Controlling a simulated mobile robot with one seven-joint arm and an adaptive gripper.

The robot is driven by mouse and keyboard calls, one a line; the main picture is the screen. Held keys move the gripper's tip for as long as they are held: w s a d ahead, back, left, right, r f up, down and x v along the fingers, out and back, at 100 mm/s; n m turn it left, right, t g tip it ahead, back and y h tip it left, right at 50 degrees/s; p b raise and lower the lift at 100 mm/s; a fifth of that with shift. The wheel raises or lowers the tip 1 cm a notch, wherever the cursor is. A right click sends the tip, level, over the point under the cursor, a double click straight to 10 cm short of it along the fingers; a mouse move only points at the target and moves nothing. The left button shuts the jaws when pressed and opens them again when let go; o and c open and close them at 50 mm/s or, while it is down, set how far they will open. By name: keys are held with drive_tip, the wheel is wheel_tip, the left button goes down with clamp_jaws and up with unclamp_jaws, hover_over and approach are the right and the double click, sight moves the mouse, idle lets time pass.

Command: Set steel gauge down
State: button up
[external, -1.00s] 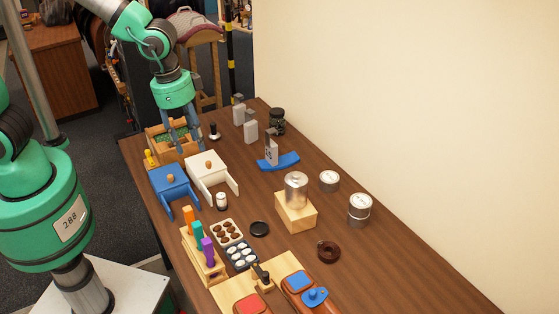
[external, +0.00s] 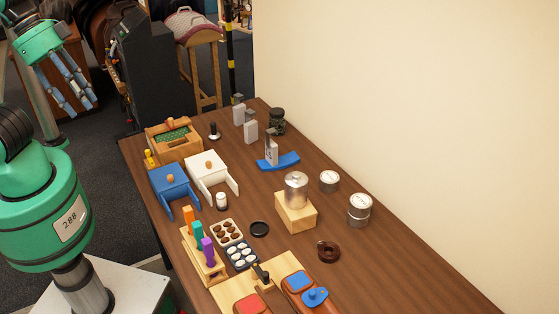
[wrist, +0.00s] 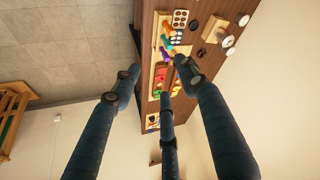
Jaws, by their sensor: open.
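My gripper (external: 78,98) hangs in the air at the upper left of the external view, off the table's left side. Its blue-grey fingers are spread and nothing is between them. In the wrist view the fingers (wrist: 160,85) are apart and empty, with the table beyond. A grey upright block (external: 271,151), with dark marks, stands on a blue curved base (external: 284,163) at the table's far part. Two more grey upright blocks (external: 250,131) (external: 238,113) stand behind it. I cannot tell which grey piece is the steel gauge.
A silver can stands on a wooden block (external: 296,216). Bare tabletop (external: 370,270) lies at the near right.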

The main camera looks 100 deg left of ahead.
drive_tip(key=s, duration=0.2)
drive_tip(key=s+d, duration=0.1)
drive_tip(key=shift+r, duration=0.25)
wheel_tip(320, 180, down, 6)
drive_tip(key=b, duration=0.6)
drive_tip(key=shift+f, duration=0.2)
